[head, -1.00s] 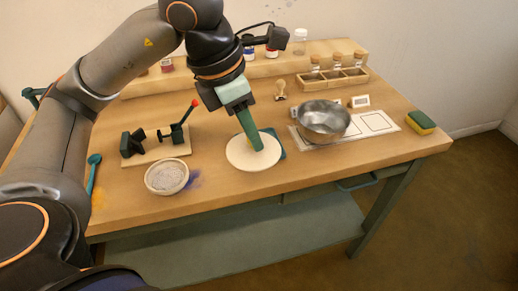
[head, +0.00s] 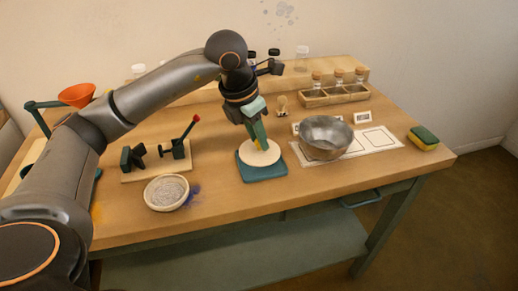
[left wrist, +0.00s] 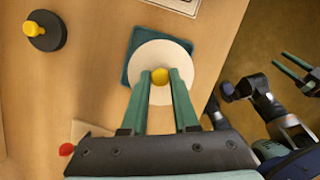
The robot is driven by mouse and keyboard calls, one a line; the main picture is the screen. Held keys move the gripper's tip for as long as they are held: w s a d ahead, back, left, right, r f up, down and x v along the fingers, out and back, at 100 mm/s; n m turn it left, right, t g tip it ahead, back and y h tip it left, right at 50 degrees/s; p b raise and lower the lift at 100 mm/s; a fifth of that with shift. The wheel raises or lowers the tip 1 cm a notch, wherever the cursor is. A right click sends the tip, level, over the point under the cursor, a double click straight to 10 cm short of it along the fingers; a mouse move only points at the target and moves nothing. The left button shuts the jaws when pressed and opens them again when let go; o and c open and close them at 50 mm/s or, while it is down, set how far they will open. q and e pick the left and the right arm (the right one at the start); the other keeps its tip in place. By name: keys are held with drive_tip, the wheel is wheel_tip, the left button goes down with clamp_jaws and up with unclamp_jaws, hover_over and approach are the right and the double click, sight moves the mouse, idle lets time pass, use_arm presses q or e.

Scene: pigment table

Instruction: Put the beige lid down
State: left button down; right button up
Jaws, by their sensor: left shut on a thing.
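The beige lid (head: 258,153) is a flat round disc with a yellow knob (left wrist: 160,76). My left gripper (head: 264,142) points down and is shut on the knob, with one finger on each side in the left wrist view (left wrist: 161,84). The lid is level over a square teal mat (head: 264,174), whose front and left parts show. I cannot tell whether the lid touches the mat. My right gripper (left wrist: 295,74) shows at the right of the left wrist view, beyond the table edge, with its fingers apart and empty.
A bowl of grey powder (head: 167,192) stands left of the mat, and a wooden board with a red-tipped lever device (head: 178,148) behind it. A metal bowl (head: 325,138) stands to the right on a printed sheet (head: 375,140). The table front is clear.

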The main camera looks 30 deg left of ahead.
sight(259, 150)
use_arm(q)
drive_tip(key=shift+w+a+f, duration=0.15)
drive_tip(key=shift+w+f, duration=0.25)
drive_tip(key=shift+f, duration=0.15)
drive_tip(key=shift+s+a+x, duration=0.1)
drive_tip(key=shift+a+x, duration=0.05)
drive_tip(key=shift+x, duration=0.75)
drive_tip(key=shift+s+a+x, duration=0.15)
drive_tip(key=shift+x, duration=0.75)
drive_tip(key=shift+f, duration=0.1)
drive_tip(key=shift+f+b, duration=0.2)
drive_tip(key=shift+b, duration=0.1)
drive_tip(key=c, duration=0.7)
unclamp_jaws()
